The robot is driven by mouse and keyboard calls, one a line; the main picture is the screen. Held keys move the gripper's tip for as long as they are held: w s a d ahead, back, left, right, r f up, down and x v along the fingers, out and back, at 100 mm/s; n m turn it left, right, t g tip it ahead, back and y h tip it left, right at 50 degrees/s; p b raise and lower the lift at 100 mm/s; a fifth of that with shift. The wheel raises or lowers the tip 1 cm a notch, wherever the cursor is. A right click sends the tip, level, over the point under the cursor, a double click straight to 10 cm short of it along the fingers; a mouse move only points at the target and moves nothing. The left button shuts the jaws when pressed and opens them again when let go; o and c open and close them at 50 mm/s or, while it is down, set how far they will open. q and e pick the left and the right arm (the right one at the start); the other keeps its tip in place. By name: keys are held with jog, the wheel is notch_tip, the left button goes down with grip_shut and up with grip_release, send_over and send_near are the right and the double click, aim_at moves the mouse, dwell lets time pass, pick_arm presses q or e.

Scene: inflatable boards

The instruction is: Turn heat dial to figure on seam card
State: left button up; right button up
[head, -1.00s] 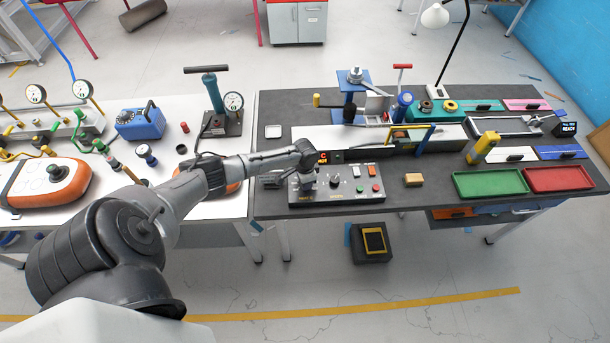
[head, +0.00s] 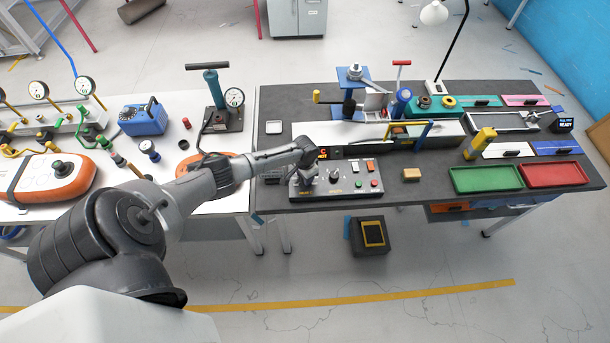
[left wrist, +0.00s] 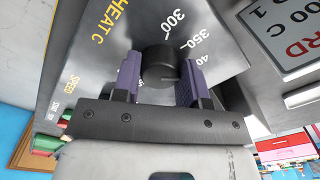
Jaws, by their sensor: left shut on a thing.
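The heat dial (left wrist: 160,66) is a black round knob on the grey control panel (head: 352,196). In the left wrist view it sits between the two purple fingers of my left gripper (left wrist: 158,80), which is shut on it. The panel around it reads "HEAT C", with 300, 350 and a partly hidden 40-something figure. The dial's pointer setting cannot be told clearly. The seam card (left wrist: 285,35) shows at the upper right, cut off, with "RD 1" and "00 C" readable. In the head view my wrist covers the dial. My right gripper is not in view.
The panel also carries a second knob (head: 335,176) and red, green and white buttons. A tan block (head: 411,174) lies to its right, then a green tray (head: 486,188) and a red tray (head: 553,184). The sealer with a blue-yellow handle stands behind.

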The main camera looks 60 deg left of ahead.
pick_arm(q)
jog(key=o, duration=0.9)
jog(key=shift+r, duration=0.1)
jog(key=shift+r, duration=0.35)
jog(key=shift+r+p, duration=0.75)
jog(key=shift+r, duration=5.75)
